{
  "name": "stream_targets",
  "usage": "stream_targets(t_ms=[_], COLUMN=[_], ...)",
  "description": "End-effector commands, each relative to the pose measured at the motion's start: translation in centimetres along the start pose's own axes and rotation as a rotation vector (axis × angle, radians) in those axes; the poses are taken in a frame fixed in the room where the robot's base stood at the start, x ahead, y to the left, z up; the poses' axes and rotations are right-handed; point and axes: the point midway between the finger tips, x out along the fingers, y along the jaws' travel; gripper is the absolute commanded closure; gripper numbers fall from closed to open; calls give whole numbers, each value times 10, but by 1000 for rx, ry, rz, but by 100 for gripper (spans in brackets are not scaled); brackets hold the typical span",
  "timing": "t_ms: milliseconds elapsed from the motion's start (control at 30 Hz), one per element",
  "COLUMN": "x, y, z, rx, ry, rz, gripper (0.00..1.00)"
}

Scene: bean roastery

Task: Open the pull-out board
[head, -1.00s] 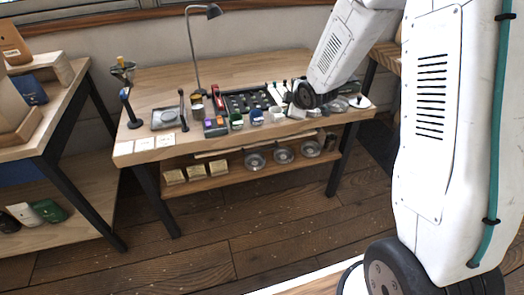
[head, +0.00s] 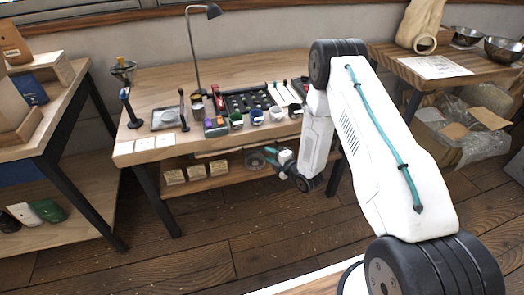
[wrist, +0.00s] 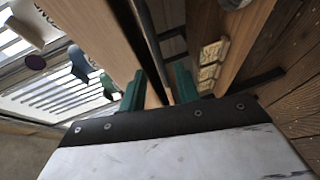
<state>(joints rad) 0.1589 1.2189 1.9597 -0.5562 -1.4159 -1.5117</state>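The pull-out board (head: 222,153) shows in the head view as a thin pale strip just under the workbench top (head: 150,80), above the lower shelf. Its right part is hidden behind my gripper and arm. My gripper (head: 268,154) is in front of the bench, below the top's front edge and close to the strip. In the wrist view its two green fingertips (wrist: 159,88) are apart, with wood and a dark gap beyond them. I cannot tell there which wood is the board, or whether a finger touches it.
The bench top holds a lamp (head: 195,50), a tray of small items (head: 240,103) and several cups along its front. The lower shelf (head: 212,181) holds pale boxes (head: 174,177) and round metal items. Side tables stand left and right. The floor (head: 240,225) before the bench is clear.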

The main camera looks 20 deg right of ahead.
Motion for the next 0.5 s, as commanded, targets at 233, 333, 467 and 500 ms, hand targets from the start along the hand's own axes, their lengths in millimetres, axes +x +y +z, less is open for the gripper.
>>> stream_targets(t_ms=[233, 333, 467, 500], x=[40, 50, 55, 56], y=[0, 0, 0, 0], z=[-1, 0, 0, 0], rx=[0, 1, 1, 1], ry=[1, 0, 0, 0], rz=[0, -2, -1, -2], gripper=[68, 68, 68, 68])
